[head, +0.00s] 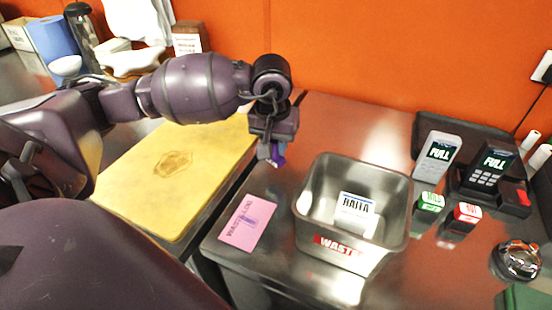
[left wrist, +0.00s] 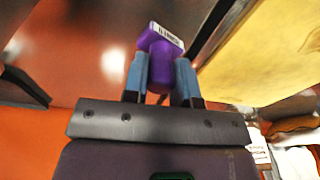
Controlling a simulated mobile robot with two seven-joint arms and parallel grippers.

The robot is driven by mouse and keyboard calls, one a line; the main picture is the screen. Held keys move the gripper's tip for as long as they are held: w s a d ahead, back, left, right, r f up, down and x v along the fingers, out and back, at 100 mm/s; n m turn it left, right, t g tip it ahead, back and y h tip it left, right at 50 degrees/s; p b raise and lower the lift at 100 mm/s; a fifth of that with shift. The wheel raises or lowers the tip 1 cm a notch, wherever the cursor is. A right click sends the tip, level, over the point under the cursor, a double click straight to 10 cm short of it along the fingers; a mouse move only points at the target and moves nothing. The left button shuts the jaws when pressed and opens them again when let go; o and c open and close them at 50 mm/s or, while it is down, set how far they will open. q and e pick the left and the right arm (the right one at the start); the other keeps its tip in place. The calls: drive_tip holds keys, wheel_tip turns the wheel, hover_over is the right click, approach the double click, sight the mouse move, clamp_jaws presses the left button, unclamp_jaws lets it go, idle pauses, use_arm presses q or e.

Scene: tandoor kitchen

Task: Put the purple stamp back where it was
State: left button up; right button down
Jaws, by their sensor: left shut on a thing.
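The purple stamp (left wrist: 160,62) is between the fingers of my left gripper (left wrist: 162,80) in the left wrist view, with a white printed label on its end. In the head view, my left gripper (head: 271,152) hangs over the steel counter between the yellow board and the waste bin, and only a bit of the purple stamp (head: 279,160) shows. The green stamp (head: 430,203) and the red stamp (head: 464,217) stand on the counter at the right. My right gripper is not in view.
A grey waste bin (head: 312,222) with a white packet inside stands right of my gripper. A pink card (head: 249,222) lies in front. A yellow board (head: 130,192) lies left.

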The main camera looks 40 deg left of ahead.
sight(275, 157)
use_arm(q)
wheel_tip(275, 157, down, 4)
drive_tip(key=shift+f, duration=0.4)
drive_tip(key=shift+f+b, duration=0.1)
drive_tip(key=shift+b, duration=0.2)
drive_tip(key=shift+f, duration=0.1)
drive_tip(key=o, duration=0.8)
